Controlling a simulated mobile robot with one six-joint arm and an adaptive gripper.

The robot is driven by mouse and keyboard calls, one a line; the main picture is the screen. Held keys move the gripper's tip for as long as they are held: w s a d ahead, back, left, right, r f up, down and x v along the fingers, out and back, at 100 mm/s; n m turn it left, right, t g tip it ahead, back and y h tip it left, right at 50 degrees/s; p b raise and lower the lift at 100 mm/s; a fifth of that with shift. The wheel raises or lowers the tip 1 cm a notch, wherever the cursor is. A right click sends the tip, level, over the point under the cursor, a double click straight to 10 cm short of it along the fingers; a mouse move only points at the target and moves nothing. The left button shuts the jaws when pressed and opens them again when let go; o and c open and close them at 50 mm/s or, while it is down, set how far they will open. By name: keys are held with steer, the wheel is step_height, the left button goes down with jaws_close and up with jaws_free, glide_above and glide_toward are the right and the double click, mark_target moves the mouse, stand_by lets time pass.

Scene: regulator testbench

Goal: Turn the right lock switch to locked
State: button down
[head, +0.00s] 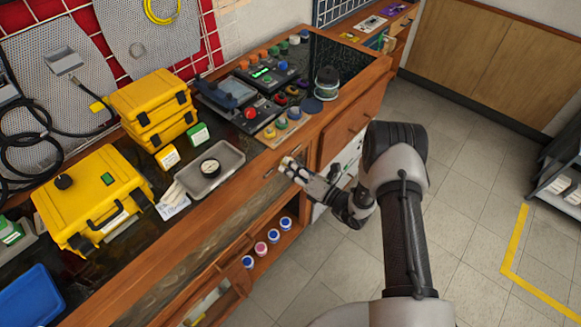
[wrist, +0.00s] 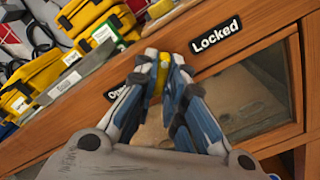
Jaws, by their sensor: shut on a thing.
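My gripper (wrist: 163,65) is shut on the yellow lock switch (wrist: 158,80) on the wooden cabinet front. Only a narrow yellow strip of the switch shows between the fingers, so I cannot tell which way it is turned. A black "Locked" label (wrist: 216,38) is to the right of the fingertips. A second black label (wrist: 116,92), partly hidden by the left finger, is to their left and seems to begin "Op". In the head view my gripper (head: 287,166) is at the front of the workbench, and the switch is hidden there.
A glass-fronted panel (wrist: 250,90) is right of the fingers. On the bench are a grey tray (head: 232,160) with a round gauge, yellow cases (head: 95,195) and a control panel (head: 262,75). A lower shelf (head: 262,262) holds several small jars.

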steer(key=c, duration=1.7)
jaws_free()
steer(key=shift+o, duration=0.2)
steer(key=v, duration=1.2)
